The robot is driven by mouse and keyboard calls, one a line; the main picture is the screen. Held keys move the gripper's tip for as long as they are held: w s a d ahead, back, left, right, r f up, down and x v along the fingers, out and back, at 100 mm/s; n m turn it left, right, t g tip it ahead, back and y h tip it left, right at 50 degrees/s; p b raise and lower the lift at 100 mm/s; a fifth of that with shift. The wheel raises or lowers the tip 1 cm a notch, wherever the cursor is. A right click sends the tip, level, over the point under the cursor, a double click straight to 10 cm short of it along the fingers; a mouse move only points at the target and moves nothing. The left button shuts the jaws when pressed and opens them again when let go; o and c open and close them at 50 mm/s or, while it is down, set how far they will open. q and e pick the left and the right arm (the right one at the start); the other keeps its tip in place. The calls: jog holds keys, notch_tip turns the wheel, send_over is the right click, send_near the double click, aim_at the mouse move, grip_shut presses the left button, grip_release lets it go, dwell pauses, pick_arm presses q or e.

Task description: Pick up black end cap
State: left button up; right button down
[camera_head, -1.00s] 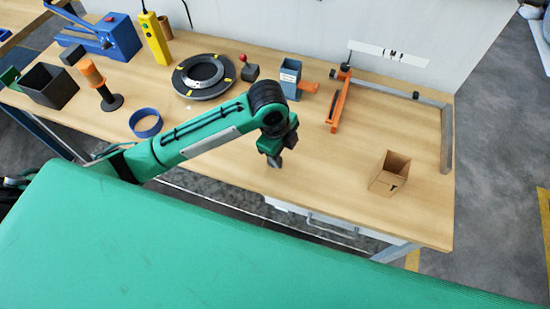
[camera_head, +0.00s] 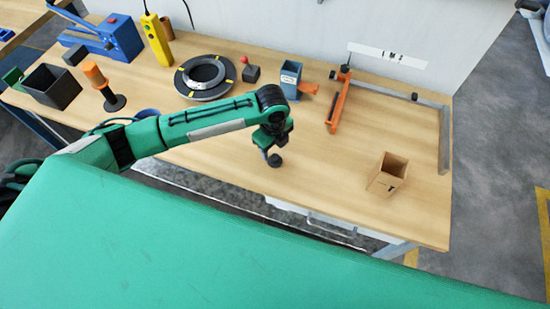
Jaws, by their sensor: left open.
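My left gripper (camera_head: 272,157) hangs over the front middle of the table, pointing down, open and with nothing seen in it. No part stands out clearly as the black end cap. Small dark parts in view are a dark block (camera_head: 74,55) beside the blue machine and a black knob (camera_head: 414,97) near the grey rail. All are well away from my left gripper. My right gripper is not in view.
A black ring with yellow marks (camera_head: 203,76) lies behind my left arm. My arm mostly hides a blue ring (camera_head: 147,114). A blue-grey holder (camera_head: 290,78), an orange bracket (camera_head: 338,103) and a cardboard box (camera_head: 387,174) stand further right. The table's front middle is clear.

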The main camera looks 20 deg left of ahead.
aim_at(275, 156)
pick_arm(q)
jog(key=shift+s+d+f+p, duration=0.1)
jog(key=shift+s+f+p, duration=0.05)
jog(key=shift+f+p, duration=0.35)
jog(key=f+p, duration=0.1)
jog(key=f, duration=0.2)
jog(key=shift+s+d+f, duration=0.1)
jog(key=shift+s+f, duration=0.1)
jog(key=shift+f+p, duration=0.3)
jog(key=shift+f, duration=0.05)
jog(key=shift+w+f, duration=0.1)
jog(key=shift+f, duration=0.1)
jog(key=c, duration=0.8)
